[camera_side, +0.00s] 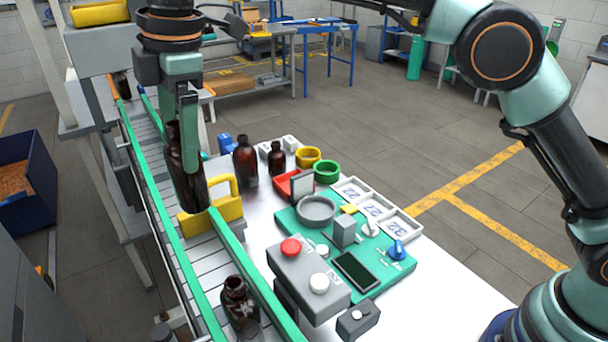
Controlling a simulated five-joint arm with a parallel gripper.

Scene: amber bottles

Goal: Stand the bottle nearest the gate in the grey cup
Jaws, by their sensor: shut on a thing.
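My gripper (187,125) points down over the conveyor (150,165) at left and is shut on a tall amber bottle (190,182). The bottle is upright, and its lower end overlaps the yellow gate (228,207) in the picture. I cannot tell whether its base touches the belt. The grey cup (317,211) stands on the green board (290,228), right of the bottle, and looks empty. Another amber bottle (238,300) stands on the conveyor at the near end. A dark bottle (122,86) shows at the far end.
A red tray (283,187), yellow ring (307,154), green ring (327,170) and grey button box (305,278) surround the cup. The table's right front is clear.

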